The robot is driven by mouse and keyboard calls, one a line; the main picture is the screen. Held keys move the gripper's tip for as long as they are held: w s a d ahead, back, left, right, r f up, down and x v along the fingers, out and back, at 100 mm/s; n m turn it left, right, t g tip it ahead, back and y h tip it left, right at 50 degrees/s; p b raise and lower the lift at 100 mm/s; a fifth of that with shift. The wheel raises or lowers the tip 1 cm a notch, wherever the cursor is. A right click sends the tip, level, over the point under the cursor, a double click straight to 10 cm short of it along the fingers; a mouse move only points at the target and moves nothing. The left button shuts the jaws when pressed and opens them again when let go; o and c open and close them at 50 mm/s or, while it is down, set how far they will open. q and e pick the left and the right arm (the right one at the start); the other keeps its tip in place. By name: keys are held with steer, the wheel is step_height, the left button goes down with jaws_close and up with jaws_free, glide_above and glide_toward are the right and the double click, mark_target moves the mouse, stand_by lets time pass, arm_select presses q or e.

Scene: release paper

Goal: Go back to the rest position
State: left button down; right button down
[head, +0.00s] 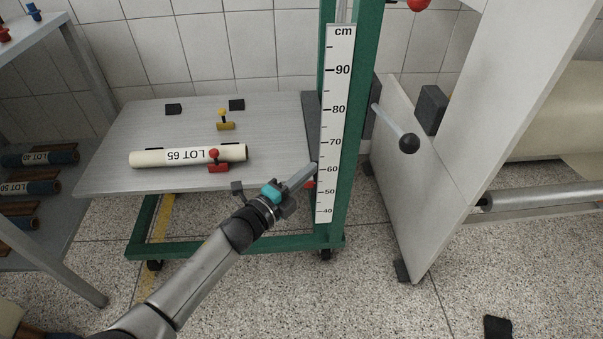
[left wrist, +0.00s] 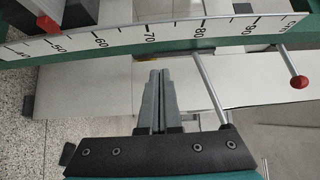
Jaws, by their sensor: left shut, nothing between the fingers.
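My left gripper (head: 312,169) reaches in from the lower left in the head view. Its fingers are together and empty, with the tips beside the left edge of the white cm scale (head: 336,125), near the 60 mark. In the left wrist view the closed fingers (left wrist: 157,76) point at the scale (left wrist: 120,38), around the 70 mark. A small red pointer (head: 310,184) shows just below the fingertips, and the same red part (left wrist: 47,24) is at the scale's low end in the wrist view. My right gripper is not in view.
A paper roll (head: 180,156) marked LOT 65 lies on a grey platform (head: 115,181) on a green frame (head: 220,246). A black-knobbed lever (head: 409,143) juts out by the white machine panel (head: 400,190) at right. A shelf (head: 70,250) with rolls stands left. Open floor lies in front.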

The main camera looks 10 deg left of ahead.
arm_select(q)
steer(key=shift+v, duration=1.05)
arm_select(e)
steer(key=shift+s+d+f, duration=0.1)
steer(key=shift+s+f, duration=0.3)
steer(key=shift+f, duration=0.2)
